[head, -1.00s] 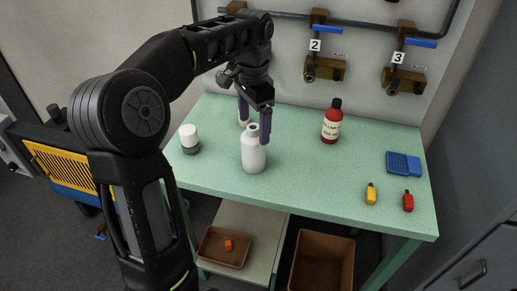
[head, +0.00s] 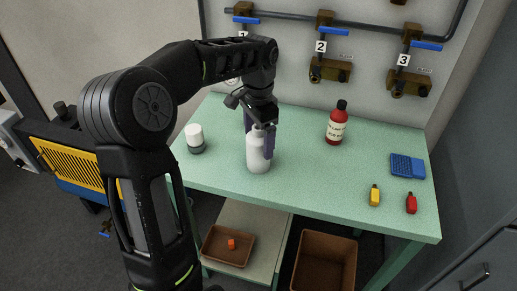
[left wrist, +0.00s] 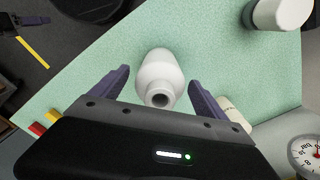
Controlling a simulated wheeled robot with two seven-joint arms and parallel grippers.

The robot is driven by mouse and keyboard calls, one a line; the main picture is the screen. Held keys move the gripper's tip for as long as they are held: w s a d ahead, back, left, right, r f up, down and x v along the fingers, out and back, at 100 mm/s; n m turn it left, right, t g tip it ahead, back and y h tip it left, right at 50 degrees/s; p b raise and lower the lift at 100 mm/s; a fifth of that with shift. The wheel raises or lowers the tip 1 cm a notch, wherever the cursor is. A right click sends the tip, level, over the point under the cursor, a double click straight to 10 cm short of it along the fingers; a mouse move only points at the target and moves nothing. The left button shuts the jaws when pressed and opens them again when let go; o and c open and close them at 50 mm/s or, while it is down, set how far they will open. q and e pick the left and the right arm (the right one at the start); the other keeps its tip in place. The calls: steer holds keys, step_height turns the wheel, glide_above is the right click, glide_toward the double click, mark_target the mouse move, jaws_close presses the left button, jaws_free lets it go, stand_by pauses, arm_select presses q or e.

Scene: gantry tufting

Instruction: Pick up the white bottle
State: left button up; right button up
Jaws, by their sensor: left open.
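The white bottle (head: 258,156) stands upright and uncapped on the green table (head: 310,180). My left gripper (head: 258,138) is above and around its neck in the head view, with the fingers open. In the left wrist view the bottle (left wrist: 158,76) shows its dark round mouth between the two purple fingers of my left gripper (left wrist: 160,88), with a gap on each side. The far finger is partly hidden in the head view. My right gripper is not in view.
A white-topped grey jar (head: 195,138) stands left of the bottle. A red bottle (head: 336,124) is at the back right. Pipes with valves (head: 330,70) run behind.

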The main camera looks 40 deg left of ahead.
arm_select(q)
steer(key=shift+f, duration=1.45)
steer(key=c, duration=1.8)
steer(key=shift+r, duration=0.1)
step_height(320, 180, up, 10)
steer(key=shift+p, duration=0.5)
